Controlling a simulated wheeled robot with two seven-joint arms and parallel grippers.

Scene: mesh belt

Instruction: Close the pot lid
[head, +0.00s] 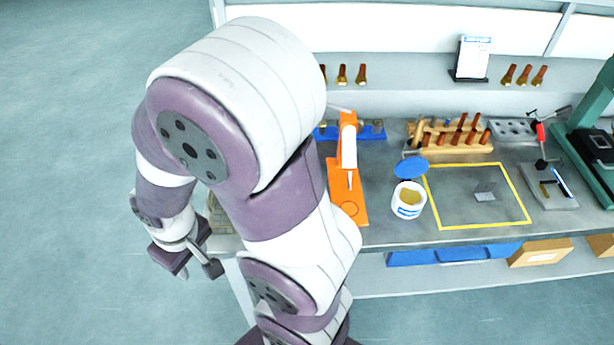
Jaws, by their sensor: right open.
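A small white pot (407,207) with a blue label stands on the grey workbench, left of a yellow-outlined square. Its mouth is uncovered and yellowish contents show inside. A round blue lid (410,167) is just behind the pot's rim, off the mouth; I cannot tell whether it is attached. My right gripper (194,270) is at the left, beyond the bench's left end, well away from the pot. It points down, open, with nothing visible between its fingers. My left gripper is not in view.
An orange stand with a white-and-orange tool (349,150) stands just left of the pot. Behind are a wooden rack (455,146) with brown-handled tools and a blue rack (372,132). The yellow-outlined area (447,228) is mostly clear. A green machine (590,140) stands at the right.

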